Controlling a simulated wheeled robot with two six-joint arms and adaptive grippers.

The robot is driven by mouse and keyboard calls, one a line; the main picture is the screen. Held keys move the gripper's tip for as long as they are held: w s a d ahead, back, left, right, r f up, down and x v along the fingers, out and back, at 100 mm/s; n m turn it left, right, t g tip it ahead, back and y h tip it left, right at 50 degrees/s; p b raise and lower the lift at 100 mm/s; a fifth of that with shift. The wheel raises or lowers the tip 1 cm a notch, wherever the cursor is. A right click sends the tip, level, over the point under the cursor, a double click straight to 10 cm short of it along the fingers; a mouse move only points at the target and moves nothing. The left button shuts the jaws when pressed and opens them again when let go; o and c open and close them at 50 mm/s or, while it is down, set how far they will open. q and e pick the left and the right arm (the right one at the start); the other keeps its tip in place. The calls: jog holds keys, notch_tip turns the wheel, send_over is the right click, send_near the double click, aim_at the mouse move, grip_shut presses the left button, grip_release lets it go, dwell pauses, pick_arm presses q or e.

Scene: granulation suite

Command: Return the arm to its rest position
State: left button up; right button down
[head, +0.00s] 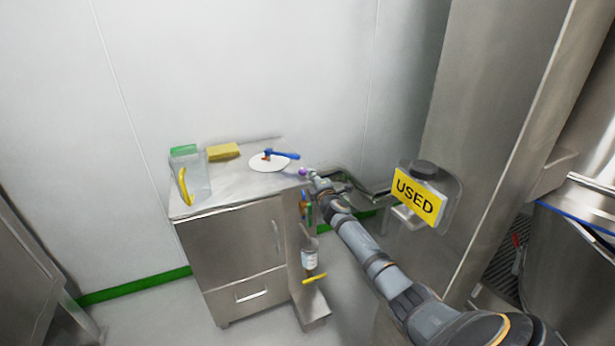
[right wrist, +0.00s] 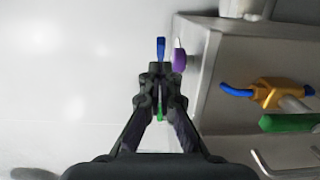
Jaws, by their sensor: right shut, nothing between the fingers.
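My right arm (head: 365,245) reaches from the lower right toward the right edge of a steel cabinet. My right gripper (head: 314,176) is small and partly hidden by its own wrist in the head view. In the right wrist view the gripper (right wrist: 160,78) has its fingers together and holds nothing. A blue piece (right wrist: 160,48) shows just beyond the fingertips, and a green piece shows in the gap behind them. A purple round thing (head: 302,171) is close to the gripper at the cabinet's edge; it also shows in the right wrist view (right wrist: 179,58). My left gripper is out of view.
On the steel cabinet (head: 235,243) stand a clear jug (head: 198,172), a yellow block (head: 223,152) and a white disc (head: 258,165) with a blue-handled tool (head: 284,154). A bottle (head: 309,258) hangs on the cabinet's right side. A yellow USED sign (head: 418,200) is beside my arm.

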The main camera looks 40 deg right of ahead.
jog(key=s+a+f+m+g, duration=0.45)
jog(key=s+a+f, duration=0.25)
jog(key=s, duration=0.2)
jog(key=s+a+f+m+g, duration=0.3)
jog(key=s+a+f+m, duration=0.2)
jog(key=s+a+f, duration=0.4)
jog(key=s+a+m+g+y, duration=0.25)
jog(key=s+a, duration=0.35)
jog(key=s, duration=0.6)
jog(key=s+a+m+g+y, duration=0.2)
jog(key=s+a+g, duration=0.25)
jog(key=s, duration=0.65)
notch_tip(320, 180, down, 26)
jog(key=s+d, duration=0.2)
jog(key=s+d+f+g, duration=0.1)
jog(key=s+f+g, duration=0.1)
jog(key=s+f, duration=1.6)
pick_arm(q)
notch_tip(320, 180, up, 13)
jog(key=p, duration=1.3)
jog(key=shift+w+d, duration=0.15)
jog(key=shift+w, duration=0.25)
pick_arm(e)
notch_tip(320, 180, up, 15)
jog(key=shift+s+d+f, duration=0.15)
jog(key=shift+s+f, duration=0.05)
